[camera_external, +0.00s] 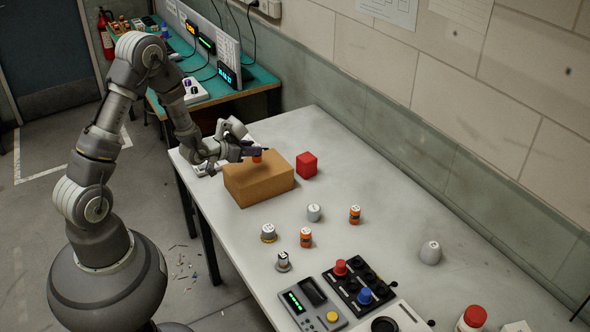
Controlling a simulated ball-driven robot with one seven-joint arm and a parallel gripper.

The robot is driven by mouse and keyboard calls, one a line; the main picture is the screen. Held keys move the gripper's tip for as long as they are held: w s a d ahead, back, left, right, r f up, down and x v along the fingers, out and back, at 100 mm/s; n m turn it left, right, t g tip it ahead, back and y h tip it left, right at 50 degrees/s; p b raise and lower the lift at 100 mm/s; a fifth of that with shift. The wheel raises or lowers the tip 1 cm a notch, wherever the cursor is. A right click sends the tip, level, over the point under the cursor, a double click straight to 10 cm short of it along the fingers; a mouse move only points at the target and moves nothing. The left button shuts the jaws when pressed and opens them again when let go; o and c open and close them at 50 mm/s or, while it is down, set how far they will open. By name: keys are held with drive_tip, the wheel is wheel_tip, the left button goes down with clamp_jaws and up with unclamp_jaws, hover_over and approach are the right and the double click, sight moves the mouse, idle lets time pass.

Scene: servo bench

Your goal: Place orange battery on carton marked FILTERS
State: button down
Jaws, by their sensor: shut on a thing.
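My gripper (262,150) is shut on a small orange battery (257,157), mostly hidden by the fingers. The battery is over the top of a brown carton (262,187), near its back edge. I cannot tell whether it touches the carton. The carton lies flat at the far left of the white table, and no marking on it is readable from here. Two more orange cylinders with pale labels, one in front (305,239) and one farther right (355,216), stand upright on the table.
A red cube (306,165) stands just right of the carton. Grey-white knob-like pieces (314,212) stand near the orange cylinders. A control box (314,304) and a black panel with red and blue knobs (359,287) are at the front. The table's right middle is mostly clear.

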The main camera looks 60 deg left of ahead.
drive_tip(key=shift+f, duration=1.2)
drive_tip(key=shift+b, duration=0.3)
drive_tip(key=shift+f, duration=0.25)
drive_tip(key=c, duration=0.8)
unclamp_jaws()
drive_tip(key=shift+r, duration=0.1)
drive_tip(key=shift+o, duration=0.2)
drive_tip(key=shift+r, duration=0.1)
drive_tip(key=shift+s+r, duration=0.15)
drive_tip(key=shift+s, duration=0.15)
drive_tip(key=p+v, duration=1.1)
drive_tip(key=p, duration=0.2)
drive_tip(key=shift+s, duration=0.15)
